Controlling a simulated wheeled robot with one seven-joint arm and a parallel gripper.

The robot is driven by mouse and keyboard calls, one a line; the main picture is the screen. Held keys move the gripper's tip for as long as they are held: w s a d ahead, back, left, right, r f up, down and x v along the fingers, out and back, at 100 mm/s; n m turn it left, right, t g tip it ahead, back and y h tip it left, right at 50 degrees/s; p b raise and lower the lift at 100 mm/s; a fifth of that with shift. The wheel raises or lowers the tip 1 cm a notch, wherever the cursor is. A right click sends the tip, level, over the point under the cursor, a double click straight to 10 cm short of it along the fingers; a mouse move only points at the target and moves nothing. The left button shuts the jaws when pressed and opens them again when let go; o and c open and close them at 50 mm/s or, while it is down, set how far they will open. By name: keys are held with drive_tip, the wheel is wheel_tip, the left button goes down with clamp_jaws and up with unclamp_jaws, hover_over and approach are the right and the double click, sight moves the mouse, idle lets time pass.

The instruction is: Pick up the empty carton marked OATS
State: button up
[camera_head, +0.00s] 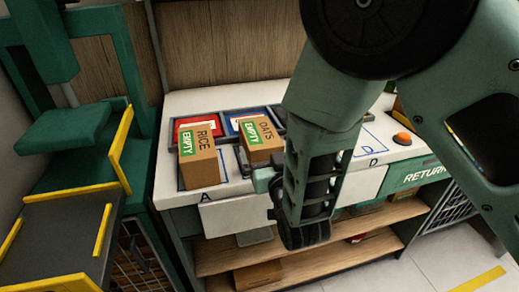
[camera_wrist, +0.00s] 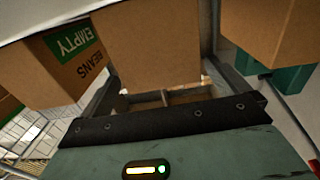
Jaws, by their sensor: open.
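The OATS carton (camera_head: 260,135) is a brown box with a green EMPTY label. It stands on the white counter, to the right of the RICE carton. My gripper (camera_head: 268,193) is open in front of the counter, near the OATS carton's front side. In the wrist view, a plain brown carton face (camera_wrist: 158,50) lies ahead, between the two spread fingers of my gripper (camera_wrist: 162,75). No lettering shows on that face. Whether the fingers touch it, I cannot tell. My arm hides the area right of the OATS carton in the head view.
The RICE carton (camera_head: 195,150), also labelled EMPTY, stands close on the left. A BEANS carton (camera_wrist: 70,65) labelled EMPTY is at the wrist view's left; another brown carton (camera_wrist: 268,35) is at its right. Red (camera_head: 195,123) and blue (camera_head: 236,120) trays lie behind. An orange button (camera_head: 402,138) is at right.

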sight(262, 158)
drive_tip(key=p+x, duration=0.1)
drive_tip(key=x, duration=0.4)
drive_tip(key=shift+a+p, duration=0.1)
drive_tip(key=shift+p, duration=0.25)
drive_tip(key=c, duration=1.3)
drive_tip(key=shift+r, duration=0.1)
